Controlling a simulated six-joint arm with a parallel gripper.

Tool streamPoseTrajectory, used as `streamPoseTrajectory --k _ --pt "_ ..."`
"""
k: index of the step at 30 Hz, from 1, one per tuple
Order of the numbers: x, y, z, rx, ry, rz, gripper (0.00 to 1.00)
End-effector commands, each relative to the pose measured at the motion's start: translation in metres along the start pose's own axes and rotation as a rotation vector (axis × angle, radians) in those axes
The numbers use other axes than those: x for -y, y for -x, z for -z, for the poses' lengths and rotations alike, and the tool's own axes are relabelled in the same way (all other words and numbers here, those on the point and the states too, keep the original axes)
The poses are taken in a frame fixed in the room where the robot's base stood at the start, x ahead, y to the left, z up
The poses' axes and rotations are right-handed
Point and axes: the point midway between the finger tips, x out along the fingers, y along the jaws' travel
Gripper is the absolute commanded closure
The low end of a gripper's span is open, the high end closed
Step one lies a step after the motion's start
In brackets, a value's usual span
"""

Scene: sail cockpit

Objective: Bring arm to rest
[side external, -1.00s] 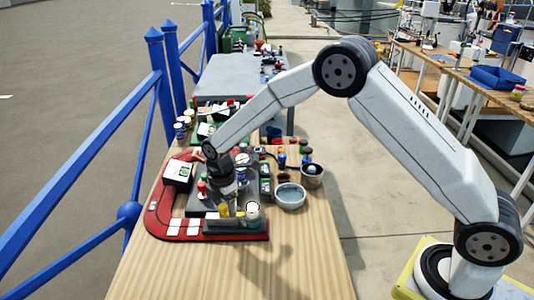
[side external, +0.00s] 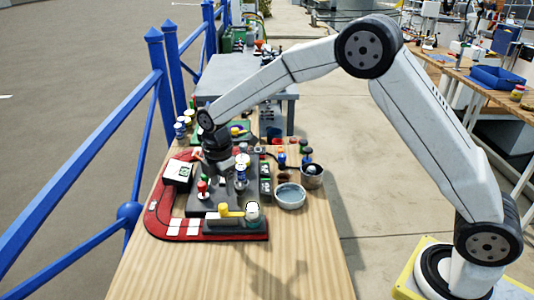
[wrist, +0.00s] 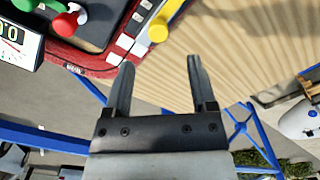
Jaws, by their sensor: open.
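The cockpit panel has a red rim (side external: 165,220) and a dark deck, and lies on the wooden table. It carries a lever with a red knob (side external: 202,186), a blue-and-white knob (side external: 241,172) and a yellow handle (side external: 232,210). My gripper is open and empty; in the wrist view its two fingers (wrist: 160,68) stand apart with bare table between them. In the side view my dark wrist hangs over the back part of the panel, and the fingertips are hard to make out. The wrist view also shows a red knob (wrist: 66,22) and a yellow knob (wrist: 158,30).
A white display box (side external: 178,172) stands at the panel's left. A grey bowl (side external: 290,196) and a metal cup (side external: 312,175) stand at its right. A blue railing (side external: 85,160) runs along the left. The front of the wooden table (side external: 200,275) is clear.

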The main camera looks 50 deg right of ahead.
Motion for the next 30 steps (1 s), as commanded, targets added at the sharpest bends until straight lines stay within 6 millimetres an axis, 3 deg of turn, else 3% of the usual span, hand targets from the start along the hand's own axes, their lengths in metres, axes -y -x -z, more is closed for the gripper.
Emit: streamPoseTrajectory --k 19,26,30 --pt "0.006 0.008 -0.005 -0.002 -0.055 -0.007 0.27" --pt "0.032 0.014 -0.024 -0.012 -0.275 -0.039 0.27" --pt "0.057 0.017 -0.040 -0.026 -0.473 -0.066 0.27"
